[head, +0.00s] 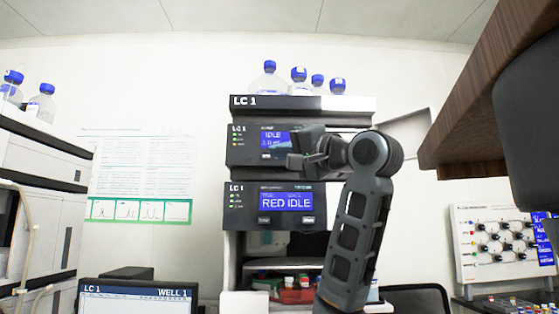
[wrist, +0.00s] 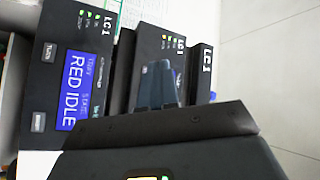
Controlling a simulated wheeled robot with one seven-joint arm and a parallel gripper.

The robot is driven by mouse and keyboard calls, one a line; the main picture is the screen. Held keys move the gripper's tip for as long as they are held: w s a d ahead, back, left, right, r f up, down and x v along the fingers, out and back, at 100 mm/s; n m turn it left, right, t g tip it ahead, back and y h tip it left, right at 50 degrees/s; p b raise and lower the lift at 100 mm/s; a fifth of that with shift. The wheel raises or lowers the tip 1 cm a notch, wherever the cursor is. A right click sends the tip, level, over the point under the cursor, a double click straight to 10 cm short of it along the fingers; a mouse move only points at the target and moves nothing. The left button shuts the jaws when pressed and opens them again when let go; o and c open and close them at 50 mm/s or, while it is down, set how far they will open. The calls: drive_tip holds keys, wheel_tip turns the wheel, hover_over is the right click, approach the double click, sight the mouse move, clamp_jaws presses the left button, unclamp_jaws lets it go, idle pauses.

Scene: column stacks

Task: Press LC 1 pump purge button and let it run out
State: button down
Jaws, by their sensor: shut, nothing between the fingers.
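The LC 1 pump (head: 243,146) is the dark upper module of the stack in the head view. Its blue display (head: 272,138) reads IDLE with a smaller line below. A small button with an unreadable label (head: 267,156) sits under the display. My gripper (head: 293,161) is shut and empty in front of the right half of the pump panel, hiding part of it. I cannot tell whether it touches the panel.
Below the pump is another LC 1 module (head: 240,208) with a RED IDLE display (head: 286,201) and two buttons. Bottles with blue caps (head: 299,75) stand on top. A monitor (head: 138,293) is at lower left. A wooden shelf (head: 490,90) overhangs at upper right.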

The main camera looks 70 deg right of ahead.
drive_tip(key=shift+s+a+r, duration=0.15)
drive_tip(key=shift+s+r, duration=0.5)
drive_tip(key=shift+r, duration=0.1)
drive_tip(key=shift+w, duration=0.1)
drive_tip(key=w+d, duration=0.3)
drive_tip(key=d, duration=0.5)
drive_tip(key=shift+w, duration=0.15)
drive_tip(key=shift+d, duration=0.2)
idle(1.6)
drive_tip(key=shift+w+d, duration=0.15)
drive_tip(key=shift+d, duration=0.1)
